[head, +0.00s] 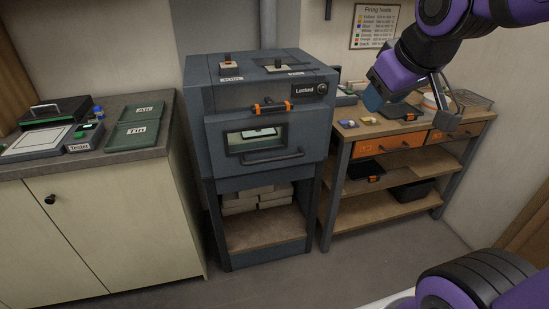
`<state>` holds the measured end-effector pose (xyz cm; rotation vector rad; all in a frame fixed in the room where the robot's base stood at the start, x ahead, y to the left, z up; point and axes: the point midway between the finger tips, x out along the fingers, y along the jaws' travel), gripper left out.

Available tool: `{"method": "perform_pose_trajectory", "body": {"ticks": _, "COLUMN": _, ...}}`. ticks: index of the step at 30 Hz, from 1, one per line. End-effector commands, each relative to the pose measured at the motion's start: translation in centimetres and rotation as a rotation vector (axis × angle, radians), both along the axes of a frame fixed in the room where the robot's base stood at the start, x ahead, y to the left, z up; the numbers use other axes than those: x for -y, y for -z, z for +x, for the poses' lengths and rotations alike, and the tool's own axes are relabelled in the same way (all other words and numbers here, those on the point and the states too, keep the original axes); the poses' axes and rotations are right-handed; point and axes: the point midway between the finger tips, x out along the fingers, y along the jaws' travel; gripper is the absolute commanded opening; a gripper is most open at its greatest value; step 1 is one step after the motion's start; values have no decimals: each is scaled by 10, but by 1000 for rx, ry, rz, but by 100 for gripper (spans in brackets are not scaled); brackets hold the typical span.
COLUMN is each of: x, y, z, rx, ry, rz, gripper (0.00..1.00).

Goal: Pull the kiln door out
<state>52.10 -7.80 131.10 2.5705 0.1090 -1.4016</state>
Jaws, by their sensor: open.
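The blue-grey kiln (196,90) stands in the middle of the head view. Its front door (217,142) looks shut, with a small window (257,133) showing a pale piece inside. A dark bar handle (272,158) runs across the lower door. An orange-and-black latch (270,107) sits at the door's top edge, and a panel above reads "Locked" (304,90). My gripper (412,104) is open and appears empty, right of the kiln over the workbench, apart from the door and handle.
A wooden workbench (352,134) with orange drawers (390,144), shelves and small items stands right of the kiln. A cabinet (100,215) on the left carries green trays (138,134) and a tester (80,146). Bricks (258,197) lie beneath the kiln. The floor in front is clear.

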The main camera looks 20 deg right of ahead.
Motion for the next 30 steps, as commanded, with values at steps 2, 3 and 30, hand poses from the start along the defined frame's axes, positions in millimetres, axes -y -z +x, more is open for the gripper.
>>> {"method": "perform_pose_trajectory", "body": {"ticks": 2, "x": 2, "y": 7, "z": 28, "rx": 24, "ry": -53, "rz": -43, "gripper": 44}}
{"method": "perform_pose_trajectory", "body": {"ticks": 3, "x": 3, "y": 10, "z": 42, "rx": 39, "ry": -81, "rz": -67, "gripper": 44}}
{"method": "perform_pose_trajectory", "body": {"ticks": 30, "x": -4, "y": 166, "z": 283, "rx": 423, "ry": -738, "rz": -569, "gripper": 44}}
